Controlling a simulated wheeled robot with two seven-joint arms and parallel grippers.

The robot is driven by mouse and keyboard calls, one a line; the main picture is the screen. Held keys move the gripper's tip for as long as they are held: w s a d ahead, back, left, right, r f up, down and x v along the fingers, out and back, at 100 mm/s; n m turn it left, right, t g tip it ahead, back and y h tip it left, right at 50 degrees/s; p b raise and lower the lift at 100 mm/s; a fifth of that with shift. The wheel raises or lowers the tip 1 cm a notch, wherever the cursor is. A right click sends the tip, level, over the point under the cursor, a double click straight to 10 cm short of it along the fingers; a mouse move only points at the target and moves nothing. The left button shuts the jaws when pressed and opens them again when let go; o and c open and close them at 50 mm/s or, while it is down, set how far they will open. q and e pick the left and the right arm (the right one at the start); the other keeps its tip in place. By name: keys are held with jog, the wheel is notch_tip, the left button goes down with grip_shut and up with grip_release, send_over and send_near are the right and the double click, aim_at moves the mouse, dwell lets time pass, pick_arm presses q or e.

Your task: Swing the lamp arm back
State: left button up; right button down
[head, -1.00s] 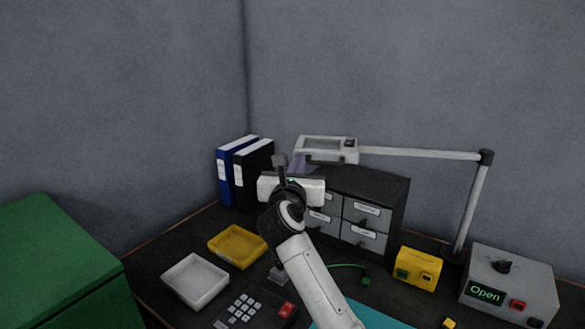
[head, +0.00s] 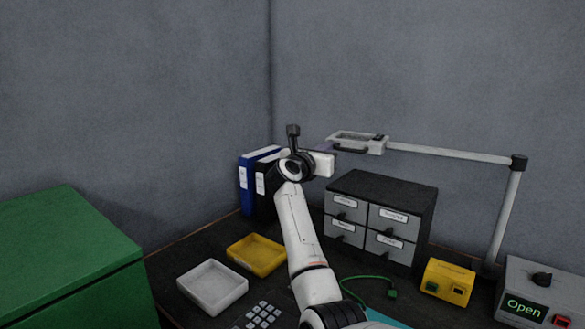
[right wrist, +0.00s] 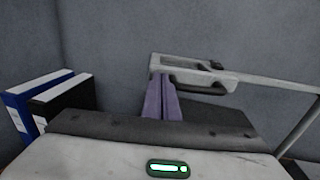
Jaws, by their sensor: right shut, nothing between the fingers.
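The lamp has a pale, frame-like head (head: 358,142) with a dark handle under it, on a long light arm (head: 450,153) that joins an upright post (head: 503,215) at the right. The head hangs above and behind the drawer cabinet's top, near the back wall. It also shows in the right wrist view (right wrist: 195,73). My right gripper (head: 322,148) is just left of the lamp head. In the right wrist view its purple fingers (right wrist: 161,97) are together and empty. Their tips overlap the head's left end; I cannot tell whether they touch. My left gripper is out of view.
Blue and black binders (head: 262,180) stand left of my right gripper. The grey drawer cabinet (head: 380,222) stands below the lamp. A yellow tray (head: 257,256), white tray (head: 212,288), yellow box (head: 447,280) and grey "Open" box (head: 540,290) occupy the bench.

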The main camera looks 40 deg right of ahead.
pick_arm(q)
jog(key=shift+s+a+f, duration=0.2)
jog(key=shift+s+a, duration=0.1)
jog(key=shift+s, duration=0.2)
pick_arm(e)
jog(key=shift+d+r, duration=0.4)
jog(key=shift+r, duration=0.2)
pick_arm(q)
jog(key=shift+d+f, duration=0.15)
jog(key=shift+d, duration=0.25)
pick_arm(e)
jog(key=f+v, duration=0.1)
jog(key=v, duration=1.3)
jog(key=shift+a, duration=0.4)
jog(key=shift+s, duration=0.1)
